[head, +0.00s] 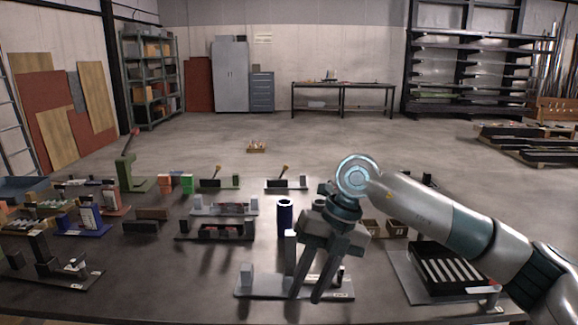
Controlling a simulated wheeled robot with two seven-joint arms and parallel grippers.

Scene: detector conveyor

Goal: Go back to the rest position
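My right arm comes in from the right edge, and its gripper (307,297) points down over the front middle of the dark table. A gap shows between its two fingers, and I see nothing held in it. The fingers overlap a light grey fixture plate (262,287) with upright posts in the picture; I cannot tell whether they touch it. A dark blue cylinder (284,219) stands just left of and behind the gripper. My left gripper is not in view.
The dark table (150,290) holds several fixtures on the left and middle. A black tray with pale strips (448,270) lies at the right, below my forearm. Small brown boxes (397,229) stand behind the gripper. Shelves and a cabinet (230,77) stand far back.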

